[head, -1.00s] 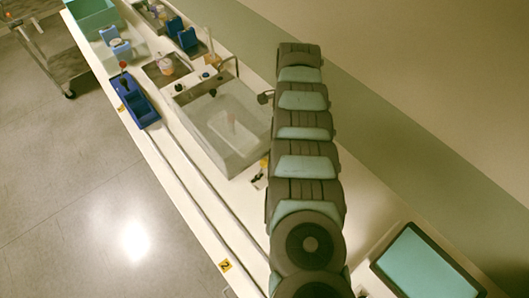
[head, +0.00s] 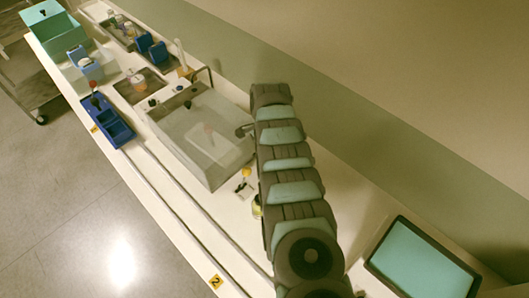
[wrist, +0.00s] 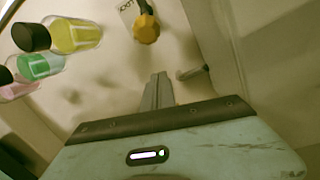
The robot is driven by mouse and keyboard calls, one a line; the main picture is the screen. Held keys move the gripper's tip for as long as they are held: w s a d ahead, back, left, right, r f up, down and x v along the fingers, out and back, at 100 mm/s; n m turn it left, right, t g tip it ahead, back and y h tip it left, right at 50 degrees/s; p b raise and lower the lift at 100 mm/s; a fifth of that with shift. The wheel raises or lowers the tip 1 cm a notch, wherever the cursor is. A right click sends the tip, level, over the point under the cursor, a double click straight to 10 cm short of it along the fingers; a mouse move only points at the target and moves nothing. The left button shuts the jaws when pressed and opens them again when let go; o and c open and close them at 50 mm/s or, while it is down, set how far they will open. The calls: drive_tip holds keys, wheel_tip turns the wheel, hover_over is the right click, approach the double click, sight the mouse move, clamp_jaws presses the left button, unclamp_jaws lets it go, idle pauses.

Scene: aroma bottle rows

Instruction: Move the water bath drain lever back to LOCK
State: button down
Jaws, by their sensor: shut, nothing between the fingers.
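The drain lever's yellow knob (wrist: 146,28) is at the top of the wrist view, beside a small pale label plate (wrist: 128,12) with dark marks. In the head view the yellow knob (head: 246,172) shows just off the near right corner of the water bath (head: 180,152), close to my arm. My gripper (wrist: 158,78) is shut and empty; its fingertips point toward the knob and appear apart from it. My arm hides most of the gripper in the head view. I cannot read which position the lever is in.
A tablet (head: 420,262) is at lower right. A wall runs behind the bench.

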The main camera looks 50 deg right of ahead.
drive_tip(key=a+r+p, duration=0.1)
drive_tip(key=p, duration=0.3)
drive_tip(key=shift+w+a+r, duration=0.1)
drive_tip(key=shift+w+a, duration=0.3)
drive_tip(key=shift+a, duration=0.1)
drive_tip(key=shift+w+a+r+p, duration=0.15)
drive_tip(key=shift+a+p, duration=0.25)
drive_tip(key=shift+a, duration=0.35)
